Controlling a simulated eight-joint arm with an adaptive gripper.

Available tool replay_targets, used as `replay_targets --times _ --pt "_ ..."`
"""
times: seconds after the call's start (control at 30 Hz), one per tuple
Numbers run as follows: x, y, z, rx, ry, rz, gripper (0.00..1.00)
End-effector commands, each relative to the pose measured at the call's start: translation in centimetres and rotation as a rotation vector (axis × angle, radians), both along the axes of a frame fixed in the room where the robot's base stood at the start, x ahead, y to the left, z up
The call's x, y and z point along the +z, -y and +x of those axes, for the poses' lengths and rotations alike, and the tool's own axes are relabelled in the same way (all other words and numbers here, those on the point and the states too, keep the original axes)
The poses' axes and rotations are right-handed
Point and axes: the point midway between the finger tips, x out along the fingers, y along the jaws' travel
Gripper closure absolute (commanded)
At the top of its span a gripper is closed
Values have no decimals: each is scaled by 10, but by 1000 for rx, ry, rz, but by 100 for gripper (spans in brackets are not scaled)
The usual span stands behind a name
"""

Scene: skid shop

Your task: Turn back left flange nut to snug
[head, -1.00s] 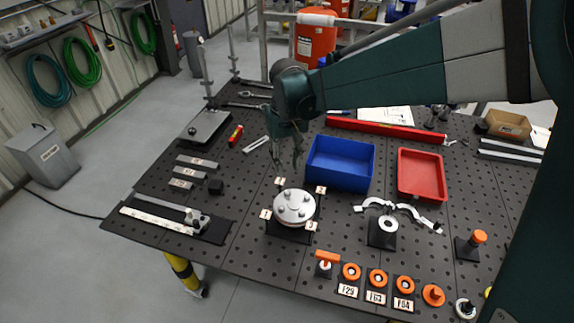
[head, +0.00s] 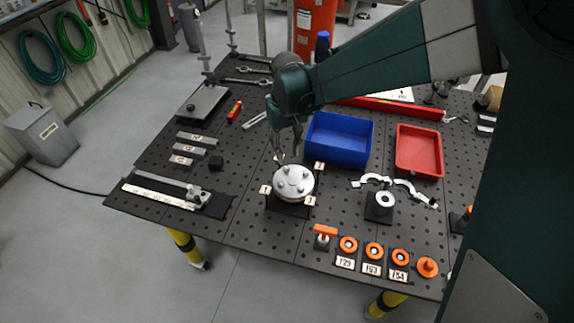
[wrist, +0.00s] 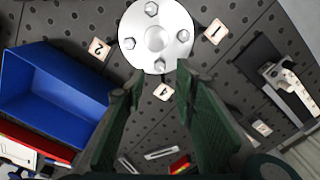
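A round silver flange (head: 293,183) with several nuts sits on a black base on the perforated table; it also shows at the top of the wrist view (wrist: 172,14). Its back left nut (wrist: 159,68) lies nearest my fingers in the wrist view, beside a small number tag (wrist: 163,92). My gripper (head: 287,152) points down just above the back left edge of the flange, and its fingers (wrist: 158,78) are apart with nothing between them. The nut appears between and just beyond the fingertips; I see no contact. In the head view the gripper partly hides that side.
A blue bin (head: 312,134) stands close behind right of the flange, and a red tray (head: 397,165) farther right. Orange-ringed parts (head: 374,250) line the front edge. A ruler with a clamp (head: 160,197) lies left.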

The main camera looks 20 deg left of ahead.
Motion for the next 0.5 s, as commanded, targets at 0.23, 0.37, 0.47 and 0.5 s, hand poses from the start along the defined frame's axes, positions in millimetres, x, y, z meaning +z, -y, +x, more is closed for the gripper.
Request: replay_targets --times 0.23,0.37,0.47,0.5 --pt "-8 0 0 0 0 0 72" --pt "-18 0 0 0 0 0 72" --pt "-29 0 0 0 0 0 72" --pt "-34 0 1 0 0 0 72"
